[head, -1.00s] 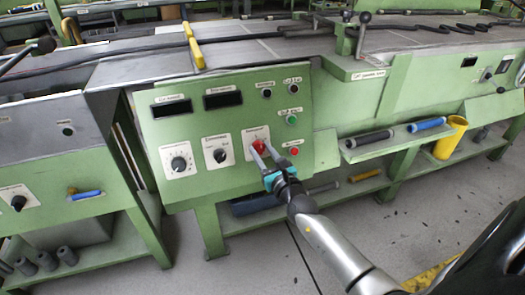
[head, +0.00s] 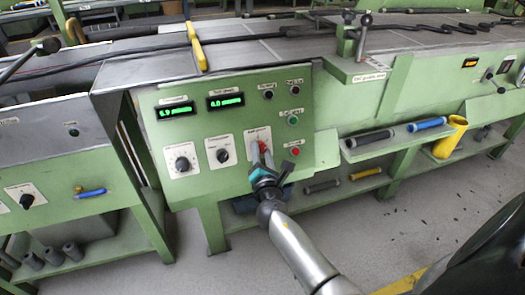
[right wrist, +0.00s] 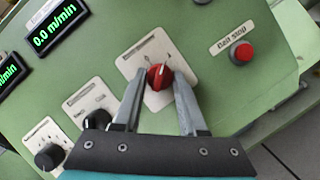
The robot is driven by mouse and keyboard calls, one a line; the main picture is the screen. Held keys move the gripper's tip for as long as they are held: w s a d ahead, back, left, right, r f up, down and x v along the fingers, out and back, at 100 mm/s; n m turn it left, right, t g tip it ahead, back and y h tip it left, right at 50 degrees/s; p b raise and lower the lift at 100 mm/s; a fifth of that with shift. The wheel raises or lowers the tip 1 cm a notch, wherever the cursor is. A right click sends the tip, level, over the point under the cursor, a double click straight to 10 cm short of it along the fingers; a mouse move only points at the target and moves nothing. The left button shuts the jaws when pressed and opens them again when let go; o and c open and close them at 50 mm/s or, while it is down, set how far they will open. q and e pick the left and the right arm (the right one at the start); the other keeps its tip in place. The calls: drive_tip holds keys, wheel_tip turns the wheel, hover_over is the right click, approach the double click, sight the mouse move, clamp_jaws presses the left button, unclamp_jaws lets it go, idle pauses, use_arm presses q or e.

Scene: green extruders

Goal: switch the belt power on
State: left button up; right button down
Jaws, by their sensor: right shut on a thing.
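The red rotary belt power switch (right wrist: 159,77) sits on a white label plate (right wrist: 157,102) on the green control panel. My right gripper (right wrist: 158,80) is shut on the red knob, one finger on each side of it. In the head view, my right gripper (head: 262,158) reaches the panel from below and the fingers partly hide the red knob (head: 263,147). The right wrist view shows a lit green display (right wrist: 57,25) reading 0.0 m/min. In the head view, two panel displays (head: 176,111) (head: 225,100) glow green. My left gripper is not in view.
Two black knobs (head: 182,163) (head: 223,155) lie left of the red switch. A red belt stop button (right wrist: 241,52) lies to its right. A green button (head: 292,120) is above. A green shelf (head: 385,146) with rollers juts out on the right.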

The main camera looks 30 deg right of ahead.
drive_tip(key=shift+a+m, duration=0.1)
drive_tip(key=shift+m, duration=0.5)
drive_tip(key=shift+m+g+h, duration=0.3)
drive_tip(key=shift+m+g, duration=0.1)
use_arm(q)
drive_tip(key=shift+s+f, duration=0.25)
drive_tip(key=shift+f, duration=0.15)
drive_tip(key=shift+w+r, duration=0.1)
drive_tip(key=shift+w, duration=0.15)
use_arm(e)
drive_tip(key=c, duration=0.5)
unclamp_jaws()
drive_tip(key=shift+c, duration=0.2)
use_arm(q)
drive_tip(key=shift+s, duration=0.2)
use_arm(e)
drive_tip(key=shift+o, duration=0.4)
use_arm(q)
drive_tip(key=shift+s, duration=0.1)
